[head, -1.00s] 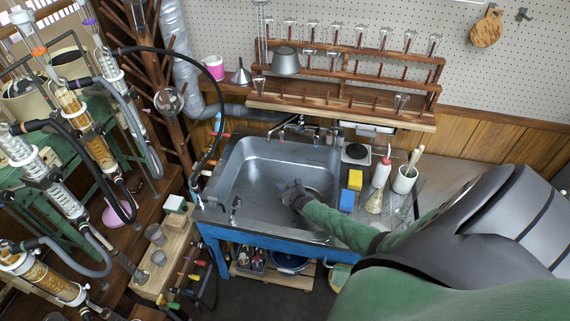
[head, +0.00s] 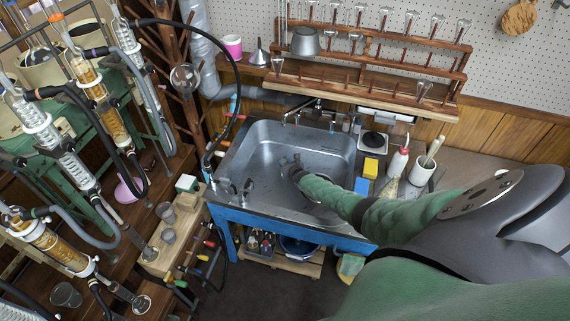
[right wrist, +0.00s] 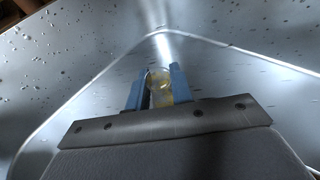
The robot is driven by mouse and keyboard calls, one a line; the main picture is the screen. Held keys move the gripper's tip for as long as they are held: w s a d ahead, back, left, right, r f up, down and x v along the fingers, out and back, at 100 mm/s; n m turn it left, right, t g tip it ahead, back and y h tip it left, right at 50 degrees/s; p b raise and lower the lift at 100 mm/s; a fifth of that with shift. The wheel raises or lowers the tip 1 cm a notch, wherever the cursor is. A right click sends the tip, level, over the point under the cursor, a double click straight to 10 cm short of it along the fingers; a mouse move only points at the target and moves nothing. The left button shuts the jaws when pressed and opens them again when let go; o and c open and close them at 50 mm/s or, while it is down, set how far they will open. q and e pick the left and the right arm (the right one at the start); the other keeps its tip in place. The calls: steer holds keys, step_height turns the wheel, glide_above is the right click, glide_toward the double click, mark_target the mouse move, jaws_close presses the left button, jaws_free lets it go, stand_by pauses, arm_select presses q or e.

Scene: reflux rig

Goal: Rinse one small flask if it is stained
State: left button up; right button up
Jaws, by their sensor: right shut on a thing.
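My right gripper (head: 290,162) is down inside the metal sink (head: 262,189), over its basin. In the right wrist view its two blue fingers (right wrist: 158,84) are shut on a small glass flask (right wrist: 160,92). The flask looks clear with a yellow-brown tint, which may be a stain. Only part of the flask shows between the fingers. In the head view the flask is too small to make out. The tap (head: 318,106) stands at the sink's back edge. I cannot tell whether water runs. My left gripper is out of view.
A wooden rack (head: 370,97) with glassware stands behind the sink. A yellow sponge (head: 371,167), a blue sponge (head: 362,186), a wash bottle (head: 397,163) and a white brush pot (head: 420,172) stand right of it. Glass condensers (head: 62,148) crowd the left.

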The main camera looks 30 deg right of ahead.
steer(key=shift+f, duration=0.2)
stand_by(0.3)
steer(key=o, duration=1)
steer(key=shift+o, duration=0.2)
steer(key=shift+v, duration=3.15)
steer(key=shift+s+r, duration=0.25)
steer(key=shift+s, duration=0.45)
